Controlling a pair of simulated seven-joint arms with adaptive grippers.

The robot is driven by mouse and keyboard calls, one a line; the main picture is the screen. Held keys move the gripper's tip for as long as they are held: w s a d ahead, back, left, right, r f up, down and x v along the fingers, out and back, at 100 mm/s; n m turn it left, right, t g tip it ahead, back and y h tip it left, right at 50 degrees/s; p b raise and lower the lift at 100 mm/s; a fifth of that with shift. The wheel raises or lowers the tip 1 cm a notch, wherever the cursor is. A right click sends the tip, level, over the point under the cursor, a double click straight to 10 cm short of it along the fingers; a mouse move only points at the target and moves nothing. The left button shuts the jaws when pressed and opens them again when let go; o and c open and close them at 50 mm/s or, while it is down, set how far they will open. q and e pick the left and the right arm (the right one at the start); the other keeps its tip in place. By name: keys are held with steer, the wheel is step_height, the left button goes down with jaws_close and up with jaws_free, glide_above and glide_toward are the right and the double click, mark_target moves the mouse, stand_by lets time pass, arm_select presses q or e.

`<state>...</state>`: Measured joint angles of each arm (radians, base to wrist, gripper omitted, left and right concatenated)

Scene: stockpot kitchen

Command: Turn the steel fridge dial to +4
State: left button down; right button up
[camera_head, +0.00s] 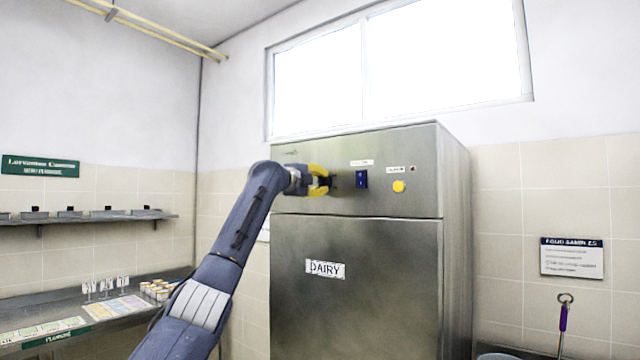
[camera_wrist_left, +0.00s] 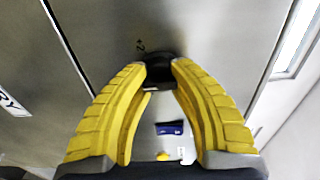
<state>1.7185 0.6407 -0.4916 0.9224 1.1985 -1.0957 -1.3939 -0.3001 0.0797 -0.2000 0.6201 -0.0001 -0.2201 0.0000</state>
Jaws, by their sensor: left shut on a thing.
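The steel fridge (camera_head: 375,270) stands in the middle of the head view, with a "DAIRY" label on its door. My left gripper (camera_head: 326,181) is at the upper panel of the fridge. In the left wrist view, the two yellow fingers of the left gripper (camera_wrist_left: 159,75) are shut on the dark dial (camera_wrist_left: 159,70), one fingertip on each side. A small mark that looks like a number shows on the panel just beyond the dial. The rest of the scale and the dial's pointer are hidden or too small to read. My right gripper is not in view.
On the same panel, right of the dial, are a blue switch (camera_head: 361,179) and a yellow button (camera_head: 398,186). A shelf (camera_head: 90,218) and a counter (camera_head: 75,318) with small items are at the left. A sign (camera_head: 571,257) hangs on the right wall.

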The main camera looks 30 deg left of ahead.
arm_select(q)
steer(key=c, duration=1)
jaws_free()
steer(key=shift+o, duration=0.2)
steer(key=shift+s, duration=0.1)
steer(key=s, duration=1.1)
steer(key=shift+s+a, duration=0.35)
steer(key=shift+f, duration=0.1)
